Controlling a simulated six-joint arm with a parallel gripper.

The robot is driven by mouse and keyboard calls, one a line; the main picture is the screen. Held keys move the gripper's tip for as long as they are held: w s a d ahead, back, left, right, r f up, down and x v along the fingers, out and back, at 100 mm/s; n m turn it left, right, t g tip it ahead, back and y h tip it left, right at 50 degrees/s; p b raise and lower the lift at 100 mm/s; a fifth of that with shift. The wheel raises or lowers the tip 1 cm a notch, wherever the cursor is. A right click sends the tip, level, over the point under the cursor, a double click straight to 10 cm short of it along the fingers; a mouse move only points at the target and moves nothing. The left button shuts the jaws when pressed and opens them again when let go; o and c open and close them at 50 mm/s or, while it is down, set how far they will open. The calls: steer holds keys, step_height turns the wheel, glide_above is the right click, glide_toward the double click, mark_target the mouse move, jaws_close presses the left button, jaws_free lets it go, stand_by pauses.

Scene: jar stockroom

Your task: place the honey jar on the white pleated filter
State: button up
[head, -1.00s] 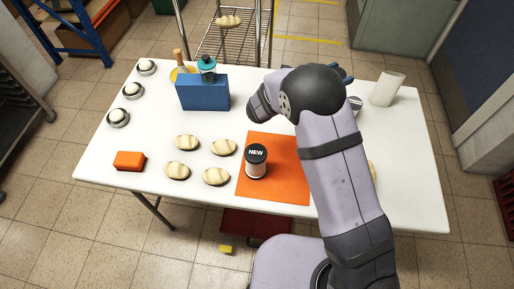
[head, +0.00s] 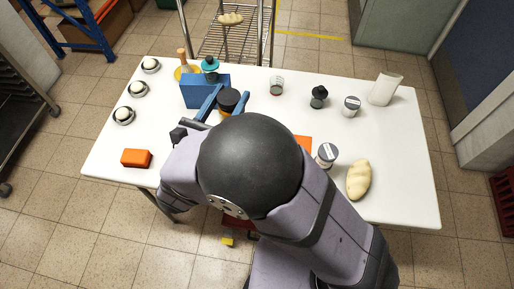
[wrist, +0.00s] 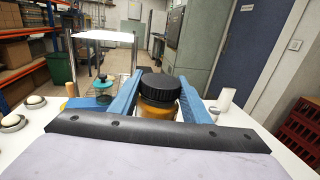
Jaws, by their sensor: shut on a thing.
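The honey jar (head: 228,101), amber with a black lid, is between the blue fingers of my gripper (head: 230,94) near the blue box. In the wrist view the jar (wrist: 159,92) sits upright with a finger on each side, so my gripper (wrist: 160,84) is shut on it. Whether the jar touches the table cannot be told. A white block-like thing (head: 384,89) stands at the table's back right and also shows in the wrist view (wrist: 225,99); it may be the white pleated filter, but no pleats can be made out.
Several small jars, including a dark one (head: 319,97), are at the right. An orange block (head: 136,158) is front left.

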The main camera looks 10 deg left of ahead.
steer(key=s+d+f+m+h, duration=0.1)
steer(key=s+d+h, duration=0.1)
steer(key=d, duration=0.5)
step_height(320, 180, down, 6)
steer(key=shift+w, duration=0.2)
steer(key=shift+a+f, duration=0.1)
steer(key=shift+f, duration=0.15)
steer(key=shift+f, duration=1.95)
steer(key=shift+f, duration=0.1)
steer(key=o, duration=1.4)
steer(key=shift+f, duration=0.1)
